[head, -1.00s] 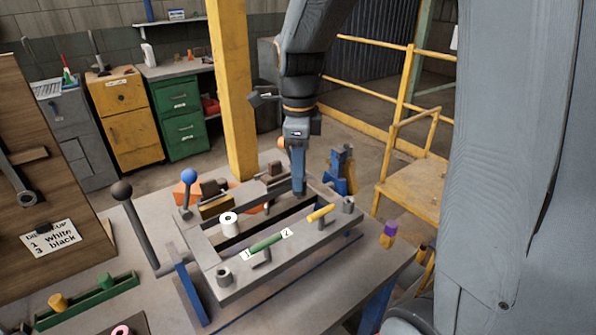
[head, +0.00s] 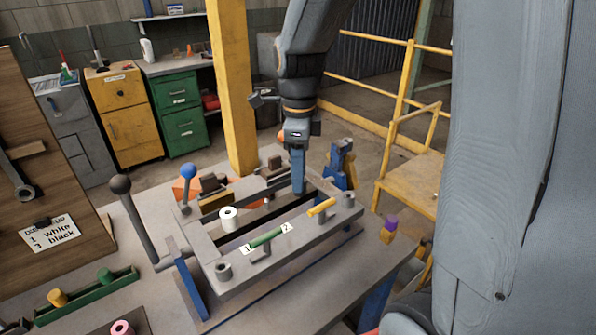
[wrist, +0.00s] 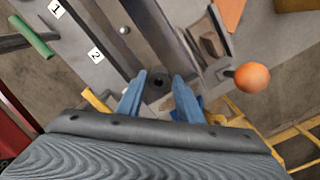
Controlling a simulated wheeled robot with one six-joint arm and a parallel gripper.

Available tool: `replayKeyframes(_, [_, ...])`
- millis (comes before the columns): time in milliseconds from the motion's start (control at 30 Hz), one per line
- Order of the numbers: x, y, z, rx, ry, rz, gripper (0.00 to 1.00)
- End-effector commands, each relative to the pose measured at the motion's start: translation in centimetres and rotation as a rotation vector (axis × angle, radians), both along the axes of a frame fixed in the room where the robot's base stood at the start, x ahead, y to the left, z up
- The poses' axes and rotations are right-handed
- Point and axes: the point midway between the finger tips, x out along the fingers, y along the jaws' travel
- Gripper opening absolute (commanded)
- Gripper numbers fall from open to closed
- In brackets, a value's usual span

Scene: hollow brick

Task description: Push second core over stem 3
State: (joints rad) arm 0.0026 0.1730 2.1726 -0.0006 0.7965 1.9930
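My gripper (head: 299,190) points straight down at the back right part of the metal frame (head: 240,288) on the bench. A white core (head: 228,218) stands upright at the left part of the frame, apart from my gripper.
A blue-knobbed lever (head: 188,173) and a black-knobbed lever (head: 121,187) rise at the left. A green handle (head: 267,237) and a yellow handle (head: 321,207) lie along the front rail. A sign (head: 50,234) reads 1 white, 3 black. An orange ball (wrist: 252,77) is right of my fingers.

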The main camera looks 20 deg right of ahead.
Motion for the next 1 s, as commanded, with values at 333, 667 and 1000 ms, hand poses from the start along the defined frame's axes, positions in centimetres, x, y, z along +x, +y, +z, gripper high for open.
replayKeyframes(333, [0.0,0.0,0.1,0.0,0.0,0.0,0.47])
replayKeyframes(667, [0.2,0.0,3.9,0.0,-0.007,0.0,0.47])
replayKeyframes(1000, [0.0,0.0,7.7,0.0,-0.001,0.0,0.47])
